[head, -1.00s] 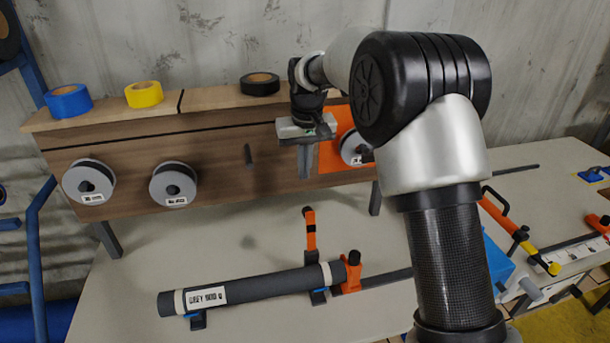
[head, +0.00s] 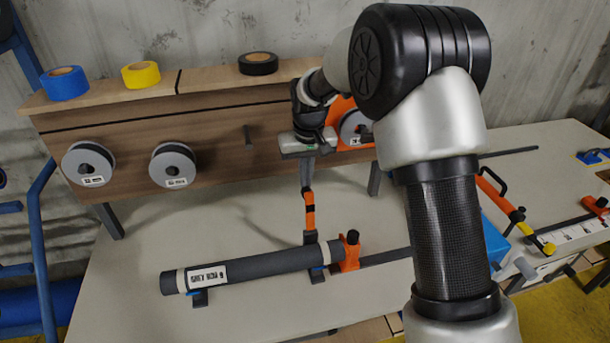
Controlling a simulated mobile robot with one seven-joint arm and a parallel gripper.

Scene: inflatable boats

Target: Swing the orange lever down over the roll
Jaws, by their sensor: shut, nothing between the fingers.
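The orange lever (head: 309,213) with black bands stands upright behind the right end of the dark grey roll (head: 250,267). The roll lies across its supports on the bench and carries a white label and pale bands near both ends. My gripper (head: 307,185) is shut and empty, with its fingers pointing down. In the head view its fingertips appear at the top end of the lever; I cannot tell whether they touch it.
An orange block with a black knob (head: 350,251) sits at the roll's right end. A wooden shelf unit (head: 120,137) with spools and tape rolls stands behind. A blue box (head: 497,232) is partly hidden by my arm. The bench (head: 125,277) is clear left of the roll.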

